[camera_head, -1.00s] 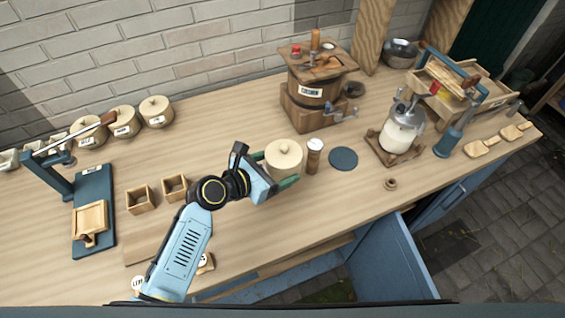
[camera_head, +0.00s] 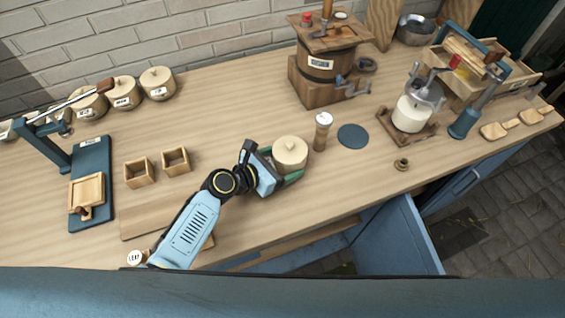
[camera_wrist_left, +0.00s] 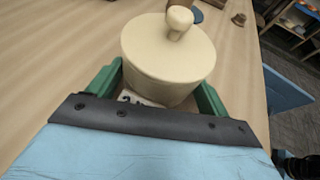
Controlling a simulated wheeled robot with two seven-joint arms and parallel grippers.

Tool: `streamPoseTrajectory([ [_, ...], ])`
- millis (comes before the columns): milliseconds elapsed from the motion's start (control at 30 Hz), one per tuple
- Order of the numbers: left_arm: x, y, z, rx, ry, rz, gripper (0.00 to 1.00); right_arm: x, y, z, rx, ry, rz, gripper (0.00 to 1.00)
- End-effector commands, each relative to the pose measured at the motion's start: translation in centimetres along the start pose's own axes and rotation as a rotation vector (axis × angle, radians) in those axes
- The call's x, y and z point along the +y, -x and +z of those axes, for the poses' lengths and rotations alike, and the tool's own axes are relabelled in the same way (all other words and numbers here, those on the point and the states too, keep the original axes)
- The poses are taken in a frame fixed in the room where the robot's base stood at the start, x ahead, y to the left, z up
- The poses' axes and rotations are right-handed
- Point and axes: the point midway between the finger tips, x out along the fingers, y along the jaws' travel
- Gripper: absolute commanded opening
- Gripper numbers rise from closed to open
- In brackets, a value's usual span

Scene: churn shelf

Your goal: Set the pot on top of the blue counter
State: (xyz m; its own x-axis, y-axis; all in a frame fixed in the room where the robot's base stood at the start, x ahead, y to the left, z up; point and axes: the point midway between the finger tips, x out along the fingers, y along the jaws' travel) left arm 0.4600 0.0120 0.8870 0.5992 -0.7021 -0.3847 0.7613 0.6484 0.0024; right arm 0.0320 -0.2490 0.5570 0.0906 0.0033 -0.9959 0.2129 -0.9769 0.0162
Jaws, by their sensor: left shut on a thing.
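The pot (camera_head: 290,153) is round and cream, with a knobbed lid. My left gripper (camera_head: 281,164) is shut on the pot, with a green finger on each side. The pot (camera_wrist_left: 168,58) looks upright in the left wrist view, between both fingers, with part of a white label low on its near side. Its base is hidden, so I cannot tell whether it touches the wood. The counter (camera_head: 235,110) has a pale wooden top over blue cabinet parts, and the pot is over its front half. My right gripper is not in view.
A shaker (camera_head: 322,132) stands close right of the pot, beside a dark round mat (camera_head: 353,136). A wooden churn (camera_head: 325,75) stands behind. Two small wooden boxes (camera_head: 138,172) are to the left. A blue door (camera_head: 405,238) hangs open below the front edge.

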Motion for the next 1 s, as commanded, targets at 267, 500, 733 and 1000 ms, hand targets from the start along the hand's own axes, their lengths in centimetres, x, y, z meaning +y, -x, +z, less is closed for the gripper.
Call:
streamPoseTrajectory([
  [267,0.0,-0.1,-0.2,0.0,0.001,0.0,0.8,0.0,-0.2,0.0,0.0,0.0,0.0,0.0],
  [500,0.0,-0.1,-0.1,0.0,0.0,0.0,1.0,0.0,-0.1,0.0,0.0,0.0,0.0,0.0],
  [733,0.0,0.1,0.3,-0.001,-0.001,0.0,1.0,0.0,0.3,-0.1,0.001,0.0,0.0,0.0],
  [1000,0.0,5.0,0.2,0.002,0.0,0.001,1.0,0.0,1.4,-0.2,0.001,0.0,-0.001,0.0],
])
